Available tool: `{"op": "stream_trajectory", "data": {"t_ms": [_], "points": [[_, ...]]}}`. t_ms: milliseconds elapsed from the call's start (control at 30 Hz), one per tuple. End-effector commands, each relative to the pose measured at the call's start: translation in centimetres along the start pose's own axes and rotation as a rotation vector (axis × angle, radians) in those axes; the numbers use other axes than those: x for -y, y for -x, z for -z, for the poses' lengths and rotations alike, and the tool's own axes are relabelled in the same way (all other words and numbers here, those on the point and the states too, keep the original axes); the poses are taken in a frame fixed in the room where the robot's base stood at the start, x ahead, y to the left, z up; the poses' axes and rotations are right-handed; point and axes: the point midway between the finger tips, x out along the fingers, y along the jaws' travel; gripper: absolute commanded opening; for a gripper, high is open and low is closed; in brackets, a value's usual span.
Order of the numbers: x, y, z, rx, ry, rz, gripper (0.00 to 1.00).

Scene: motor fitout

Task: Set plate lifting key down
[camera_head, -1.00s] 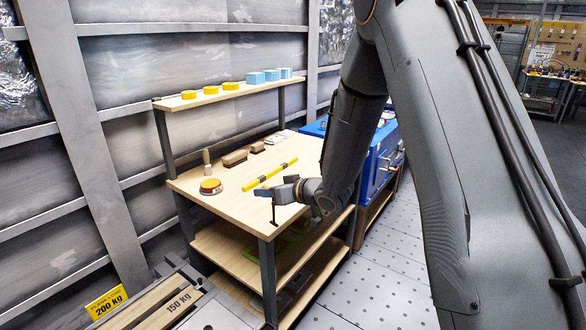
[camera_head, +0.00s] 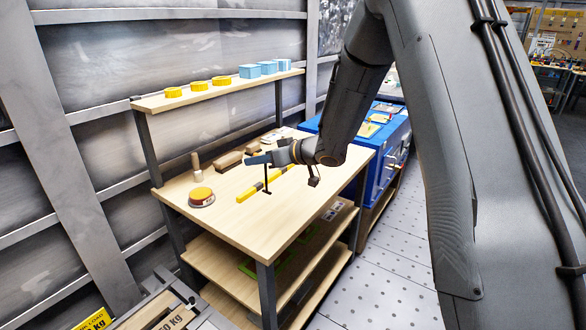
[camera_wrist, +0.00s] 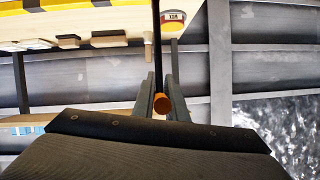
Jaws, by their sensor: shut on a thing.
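The plate lifting key is a thin black rod (camera_head: 266,178) with a small crosspiece at its lower end. It hangs upright from my gripper (camera_head: 262,159), which is shut on it above the wooden workbench (camera_head: 240,228). In the wrist view, the fingers of my gripper (camera_wrist: 160,90) close on the key beside its orange end (camera_wrist: 160,103), and the black rod (camera_wrist: 156,50) runs away from them. In the head view the foot of the key appears just in front of the yellow bar. I cannot tell whether it touches the bench top.
A yellow bar (camera_head: 247,194) with black marks lies behind the key. A raised shelf (camera_head: 196,96) holds yellow discs and blue boxes. The bench's front area is clear.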

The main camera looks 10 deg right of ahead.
Motion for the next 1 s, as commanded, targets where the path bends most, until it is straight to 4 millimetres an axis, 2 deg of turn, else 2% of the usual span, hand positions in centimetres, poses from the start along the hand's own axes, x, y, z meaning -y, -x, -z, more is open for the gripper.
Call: {"op": "stream_trajectory", "data": {"t_ms": [67,333,567,700,833,1000], "points": [[-0.2,-0.1,-0.5,0.001,-0.002,-0.001,0.00],[-2.0,-0.9,-4.4,-0.002,-0.011,-0.017,0.00],[-2.5,-1.6,-6.2,-0.003,-0.010,-0.019,0.00],[-2.7,-2.4,-8.0,-0.002,-0.009,-0.017,0.00],[-2.9,-2.9,-9.0,-0.003,-0.008,-0.017,0.00],[-2.9,-3.0,-9.1,-0.004,-0.006,-0.016,0.00]]}}
